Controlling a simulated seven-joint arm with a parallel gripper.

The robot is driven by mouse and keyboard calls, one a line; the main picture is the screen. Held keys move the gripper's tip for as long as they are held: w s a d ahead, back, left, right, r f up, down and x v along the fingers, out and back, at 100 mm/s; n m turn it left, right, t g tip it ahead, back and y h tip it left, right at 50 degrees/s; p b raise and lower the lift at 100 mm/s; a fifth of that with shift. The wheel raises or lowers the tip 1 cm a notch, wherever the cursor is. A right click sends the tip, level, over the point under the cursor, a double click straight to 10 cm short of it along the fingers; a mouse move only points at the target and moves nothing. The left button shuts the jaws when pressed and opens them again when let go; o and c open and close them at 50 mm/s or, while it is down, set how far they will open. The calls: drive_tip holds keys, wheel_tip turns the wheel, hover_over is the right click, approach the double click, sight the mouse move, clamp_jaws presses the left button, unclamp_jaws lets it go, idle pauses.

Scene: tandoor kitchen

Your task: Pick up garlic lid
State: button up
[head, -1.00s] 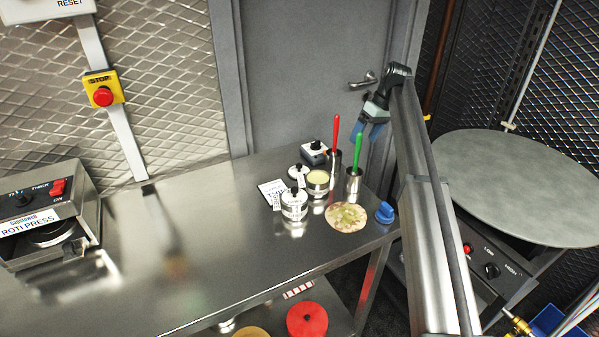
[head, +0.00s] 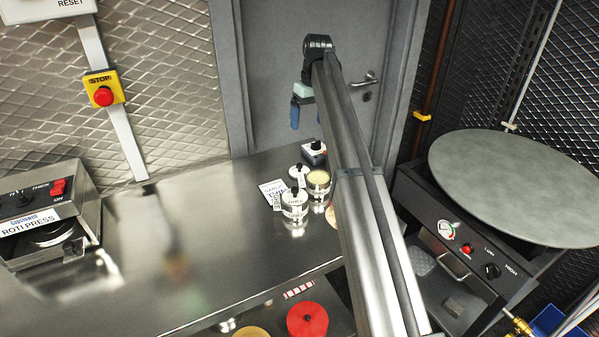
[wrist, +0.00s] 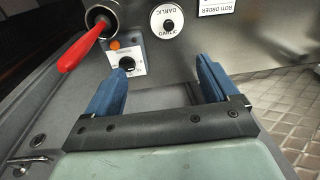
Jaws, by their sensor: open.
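The garlic lid (wrist: 160,32) is a white disc with a black knob and GARLIC lettering, near the top middle of the wrist view. In the head view the lid (head: 299,172) lies on the steel table behind the jars. My gripper (head: 306,116) is above the back of the table, in front of the door, with its blue fingers pointing down. In the wrist view my gripper (wrist: 163,78) is open and empty, and the lid shows beyond the fingertips, apart from them.
A small box with a black dial (head: 314,150) stands beside the lid. An open jar (head: 318,186) and a lidded jar (head: 294,208) stand in front. A red-handled tool (wrist: 85,43) leans from a metal cup. The table's left part (head: 190,220) is mostly clear.

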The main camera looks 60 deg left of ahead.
drive_tip(key=s+d+f+t, duration=0.1)
drive_tip(key=s+d+f, duration=0.1)
drive_tip(key=s, duration=0.1)
hover_over(299, 164)
drive_tip(key=shift+m+h, duration=0.3)
drive_tip(key=f, duration=0.5)
drive_tip(key=d+f, duration=0.1)
drive_tip(key=f, duration=0.2)
drive_tip(key=shift+f, duration=0.2)
drive_tip(key=shift+a+f, duration=0.2)
drive_tip(key=shift+f, duration=1.15)
drive_tip(key=shift+a+f, duration=0.2)
drive_tip(key=shift+f, duration=1.15)
drive_tip(key=c, duration=0.7)
